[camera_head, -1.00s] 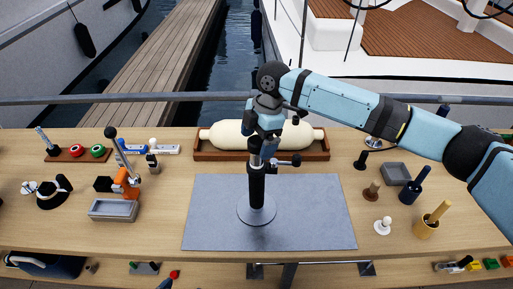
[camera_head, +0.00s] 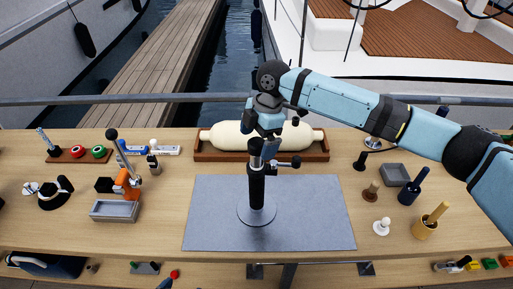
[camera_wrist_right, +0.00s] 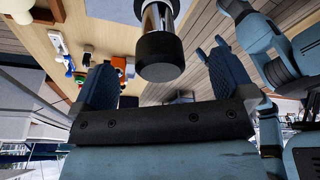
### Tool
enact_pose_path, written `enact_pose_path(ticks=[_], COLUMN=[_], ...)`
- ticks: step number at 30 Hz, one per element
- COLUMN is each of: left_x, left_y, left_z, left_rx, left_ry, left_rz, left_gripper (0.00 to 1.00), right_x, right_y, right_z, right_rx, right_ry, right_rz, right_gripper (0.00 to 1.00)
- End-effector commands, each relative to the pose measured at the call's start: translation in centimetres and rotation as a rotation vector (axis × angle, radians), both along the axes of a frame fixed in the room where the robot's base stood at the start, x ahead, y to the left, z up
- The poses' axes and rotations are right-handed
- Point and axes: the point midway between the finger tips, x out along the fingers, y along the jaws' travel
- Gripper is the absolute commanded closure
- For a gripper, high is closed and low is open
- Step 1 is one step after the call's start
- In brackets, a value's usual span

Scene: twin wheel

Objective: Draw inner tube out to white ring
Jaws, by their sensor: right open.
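A black stand (camera_head: 257,186) with a round grey base stands upright on the grey mat (camera_head: 320,215). A side lever with a dark knob sticks out right from its upper part. My right gripper (camera_head: 264,132) is just above its top. In the right wrist view, a silver tube with a black end cap (camera_wrist_right: 160,57) lies between my right gripper's two spread blue fingers (camera_wrist_right: 158,78), with gaps on both sides. No white ring can be made out. My left gripper is not clearly seen.
A cream cylinder (camera_head: 225,135) lies in a wooden tray behind the stand. A grey bin (camera_head: 115,209) and an orange device (camera_head: 126,180) stand at left. The mat around the base is clear.

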Motion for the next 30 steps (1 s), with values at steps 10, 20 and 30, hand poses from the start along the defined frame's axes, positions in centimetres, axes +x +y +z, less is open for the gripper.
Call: enact_pose_path(ticks=[10, 20, 30], left_x=[0.1, 0.1, 0.0], left_y=[0.0, 0.0, 0.0], left_z=[3.3, 3.9, 3.6], left_rx=[-0.001, -0.001, 0.000], left_ry=[-0.004, -0.005, 0.001], left_rz=[0.000, 0.000, 0.000], left_gripper=[0.21, 0.21, 0.21], right_x=[0.0, 0.0, 0.0], right_y=[0.0, 0.0, 0.0], right_z=[3.3, 5.5, 6.0], right_rx=[0.000, 0.000, 0.000], right_ry=[0.001, 0.000, 0.001], right_rz=[0.000, 0.001, 0.001], right_gripper=[0.00, 0.00, 0.00])
